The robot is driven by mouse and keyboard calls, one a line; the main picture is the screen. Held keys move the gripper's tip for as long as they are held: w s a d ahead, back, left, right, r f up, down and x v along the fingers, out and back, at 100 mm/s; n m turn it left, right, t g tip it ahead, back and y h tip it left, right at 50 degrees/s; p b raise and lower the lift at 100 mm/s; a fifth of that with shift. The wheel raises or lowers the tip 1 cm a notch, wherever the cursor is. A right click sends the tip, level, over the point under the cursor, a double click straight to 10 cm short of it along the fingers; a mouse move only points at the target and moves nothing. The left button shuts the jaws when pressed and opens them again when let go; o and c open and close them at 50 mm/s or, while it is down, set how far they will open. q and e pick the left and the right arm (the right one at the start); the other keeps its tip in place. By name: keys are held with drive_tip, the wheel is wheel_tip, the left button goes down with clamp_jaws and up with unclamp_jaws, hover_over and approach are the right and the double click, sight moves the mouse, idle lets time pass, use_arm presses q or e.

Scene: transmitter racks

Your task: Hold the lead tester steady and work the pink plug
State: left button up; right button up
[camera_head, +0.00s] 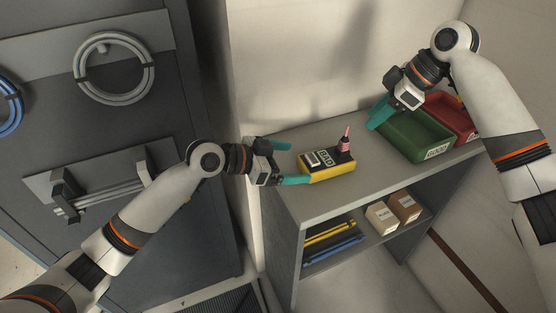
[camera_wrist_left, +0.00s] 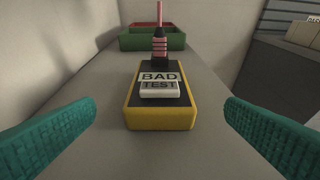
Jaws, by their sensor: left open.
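The lead tester (camera_head: 328,168) is a yellow and black box on the grey shelf top. In the left wrist view the tester (camera_wrist_left: 160,115) shows a "BAD" display above a "TEST" button. The pink plug (camera_head: 346,140) stands upright at its far end; it also shows in the left wrist view (camera_wrist_left: 159,42). My left gripper (camera_head: 285,162) is open with teal fingers, at the tester's near end, not touching it. My right gripper (camera_head: 380,114) is up by the green bin, apart from the plug; its finger gap is hard to make out.
A green bin (camera_head: 414,135) and a red bin (camera_head: 452,116) stand at the right end of the shelf top (camera_head: 340,201). Small boxes (camera_head: 381,217) and yellow and blue rods (camera_head: 331,249) lie on the lower shelf. A dark cabinet (camera_head: 110,150) with coiled cables is at left.

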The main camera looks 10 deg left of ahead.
sight(320, 163)
use_arm(q)
drive_tip(key=x, duration=0.9)
drive_tip(key=shift+w+f, duration=0.1)
drive_tip(key=shift+c, duration=0.2)
drive_tip(key=c, duration=1.1)
drive_tip(key=shift+c, duration=0.2)
